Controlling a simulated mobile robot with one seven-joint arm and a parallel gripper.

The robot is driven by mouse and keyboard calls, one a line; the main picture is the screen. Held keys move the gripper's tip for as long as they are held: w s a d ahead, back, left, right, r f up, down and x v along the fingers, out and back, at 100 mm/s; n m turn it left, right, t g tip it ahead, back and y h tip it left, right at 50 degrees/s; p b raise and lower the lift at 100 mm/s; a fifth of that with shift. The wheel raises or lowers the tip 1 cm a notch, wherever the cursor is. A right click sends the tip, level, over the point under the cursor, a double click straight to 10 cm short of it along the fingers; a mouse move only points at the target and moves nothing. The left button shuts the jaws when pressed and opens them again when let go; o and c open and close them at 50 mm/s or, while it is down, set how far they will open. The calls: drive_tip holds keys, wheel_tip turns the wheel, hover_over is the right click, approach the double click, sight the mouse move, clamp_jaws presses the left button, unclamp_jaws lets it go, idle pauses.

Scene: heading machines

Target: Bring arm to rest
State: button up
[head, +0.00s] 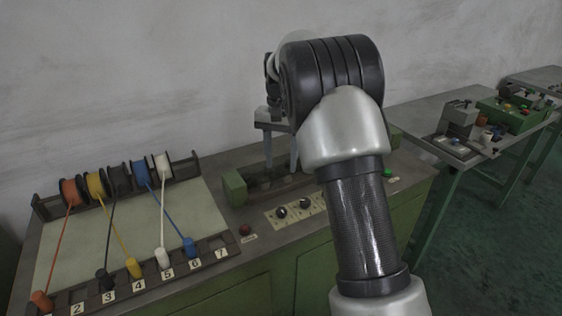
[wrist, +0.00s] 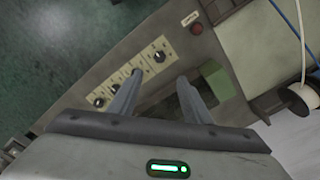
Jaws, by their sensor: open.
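My gripper (head: 281,166) hangs from my raised arm over the recessed slot of the green machine bench (head: 228,294) in the head view. Its two grey fingers are apart and point down, with nothing seen between them. In the wrist view my gripper (wrist: 160,78) also shows its fingers spread above the bench top. The bent arm hides part of the slot and the right part of the control panel in the head view.
A spool rack (head: 36,208) with coloured wires and numbered plugs stands left. A knob panel (head: 270,216), red button (head: 245,230) and green block (head: 234,188) are near the gripper. Another table (head: 405,112) with small machines stands right. The wall is behind.

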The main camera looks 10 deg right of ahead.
drive_tip(key=s+r+n+t+p, duration=0.2)
drive_tip(key=s+r+t+p, duration=0.15)
drive_tip(key=s+r, duration=1.3)
drive_tip(key=s+r+n+t+p, duration=0.1)
drive_tip(key=s+n+t+p, duration=0.1)
drive_tip(key=s, duration=1.5)
drive_tip(key=shift+s+d+r+n+p, duration=0.2)
drive_tip(key=shift+s+n+p, duration=0.2)
drive_tip(key=shift+n+p, duration=0.35)
